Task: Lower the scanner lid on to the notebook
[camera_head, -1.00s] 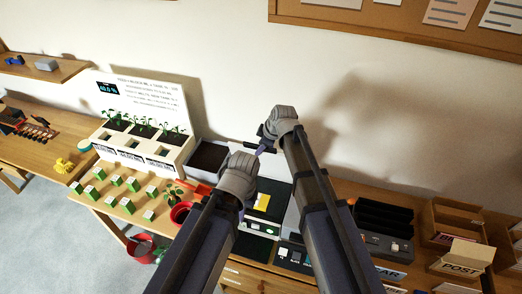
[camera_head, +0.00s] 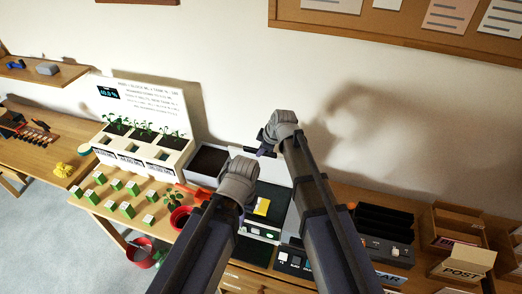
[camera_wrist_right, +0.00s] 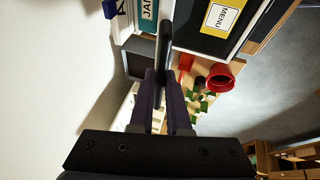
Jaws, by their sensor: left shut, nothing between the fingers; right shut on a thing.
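The black notebook (camera_wrist_right: 218,18) with a yellow MENU label lies flat on the pale-edged scanner (camera_wrist_right: 210,52) in the right wrist view. In the head view the yellow label (camera_head: 262,207) shows just right of my left gripper (camera_head: 238,180). My left gripper is shut and empty; its own wrist hides its fingertips. My right gripper (camera_head: 266,150) is higher, near the wall. In the wrist view its fingers (camera_wrist_right: 163,105) are shut on a thin dark bar (camera_wrist_right: 168,45), seemingly the edge of the scanner lid. How far the lid is tilted I cannot tell.
A planter box (camera_head: 140,145) with seedlings, several green-white blocks (camera_head: 128,210) and a red pot (camera_head: 180,217) stand left of the scanner. A dark tray (camera_head: 208,162) is behind. Black racks (camera_head: 385,220) and a POST box (camera_head: 463,262) stand at the right.

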